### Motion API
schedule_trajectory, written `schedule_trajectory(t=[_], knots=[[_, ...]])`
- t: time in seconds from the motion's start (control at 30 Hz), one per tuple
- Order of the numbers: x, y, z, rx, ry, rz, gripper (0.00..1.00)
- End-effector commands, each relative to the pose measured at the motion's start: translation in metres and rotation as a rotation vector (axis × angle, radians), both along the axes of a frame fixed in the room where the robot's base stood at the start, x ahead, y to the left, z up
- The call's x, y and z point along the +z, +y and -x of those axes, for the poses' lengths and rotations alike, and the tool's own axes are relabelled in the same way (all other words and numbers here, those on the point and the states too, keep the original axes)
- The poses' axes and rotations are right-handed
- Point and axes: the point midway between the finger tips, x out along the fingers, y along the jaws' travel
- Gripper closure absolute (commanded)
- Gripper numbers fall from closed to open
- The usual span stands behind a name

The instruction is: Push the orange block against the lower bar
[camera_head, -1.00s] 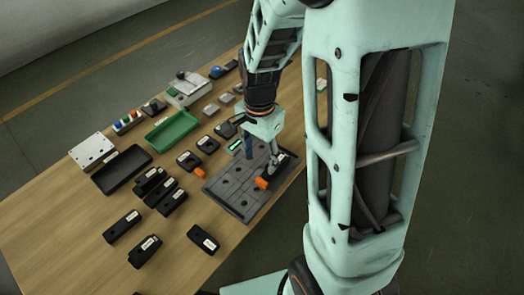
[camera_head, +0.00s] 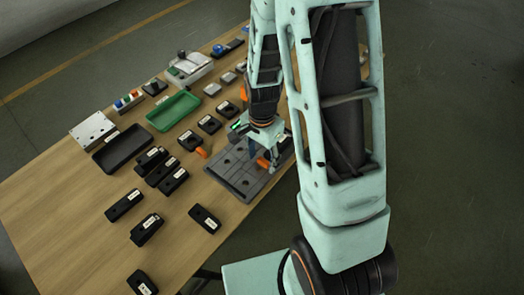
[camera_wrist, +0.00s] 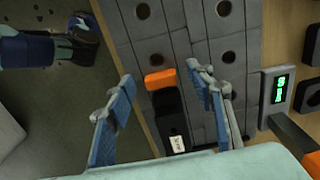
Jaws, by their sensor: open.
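The small orange block (camera_wrist: 160,79) lies on the dark grey plate with round holes (camera_wrist: 222,50), near its edge. It also shows in the head view (camera_head: 263,162), partly behind my gripper. In the wrist view a black bar (camera_wrist: 170,108) with a white label lies directly beside the block, with little or no gap. I cannot tell whether this is the lower bar. My gripper (camera_wrist: 160,76) is open, its two blue-padded fingers on either side of the block and bar, not closed on them. In the head view my gripper (camera_head: 264,152) is low over the plate.
A device with a green display (camera_wrist: 280,88) stands beside the plate. Several black labelled blocks (camera_head: 160,170), a green tray (camera_head: 172,111) and a black tray (camera_head: 122,149) stand on the wooden table. Bare table lies at the front left (camera_head: 60,220).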

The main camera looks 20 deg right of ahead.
Motion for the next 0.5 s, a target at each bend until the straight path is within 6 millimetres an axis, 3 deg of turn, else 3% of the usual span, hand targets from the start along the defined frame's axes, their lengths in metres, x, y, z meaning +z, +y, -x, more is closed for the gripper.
schedule_trajectory(t=[0.37,0.5], knots=[[-0.0036,0.0001,0.0001,0.000,0.000,0.000,0.51],[-0.0036,0.0000,0.0000,0.000,0.000,0.000,0.66]])
